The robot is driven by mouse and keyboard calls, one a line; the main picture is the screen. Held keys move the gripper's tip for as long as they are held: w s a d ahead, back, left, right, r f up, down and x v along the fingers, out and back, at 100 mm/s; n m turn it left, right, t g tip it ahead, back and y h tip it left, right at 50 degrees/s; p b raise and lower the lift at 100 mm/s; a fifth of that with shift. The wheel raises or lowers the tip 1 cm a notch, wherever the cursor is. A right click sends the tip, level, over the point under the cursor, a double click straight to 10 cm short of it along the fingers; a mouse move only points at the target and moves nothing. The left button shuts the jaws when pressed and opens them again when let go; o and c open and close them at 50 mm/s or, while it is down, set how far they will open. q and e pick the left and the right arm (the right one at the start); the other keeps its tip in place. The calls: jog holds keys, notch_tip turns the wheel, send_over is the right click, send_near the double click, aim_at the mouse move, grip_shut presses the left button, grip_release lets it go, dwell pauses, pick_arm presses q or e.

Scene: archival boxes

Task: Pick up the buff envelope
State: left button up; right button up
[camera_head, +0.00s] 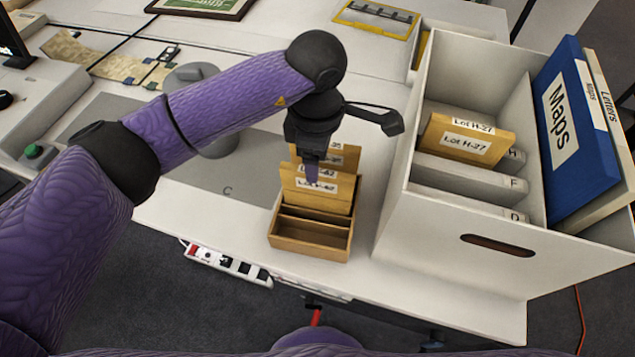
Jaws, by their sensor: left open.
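Several buff envelopes (332,199) with white lot labels stand upright, one behind another, in a small wooden rack (309,246) on the white table. The gripper hides part of their labels. More buff envelopes (466,141), labelled "Lot H-27", stand in the large white box to the right. I cannot tell which single envelope the task means. My left gripper (311,172) is open and points down over the envelopes in the wooden rack. My right gripper is not in view.
The white box (450,241) stands close to the rack's right, with grey files marked F and D inside. A blue "Maps" folder (585,170) is at its right. A grey mat (225,176) lies left of the rack. A power strip (227,263) runs below the table's front edge.

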aim_at(318, 184)
pick_arm(q)
notch_tip(318, 184, down, 8)
jog(key=shift+d+r+b, duration=0.1)
jog(key=shift+r+b, duration=0.05)
jog(key=shift+b, duration=0.8)
jog(key=c, duration=0.7)
grip_shut()
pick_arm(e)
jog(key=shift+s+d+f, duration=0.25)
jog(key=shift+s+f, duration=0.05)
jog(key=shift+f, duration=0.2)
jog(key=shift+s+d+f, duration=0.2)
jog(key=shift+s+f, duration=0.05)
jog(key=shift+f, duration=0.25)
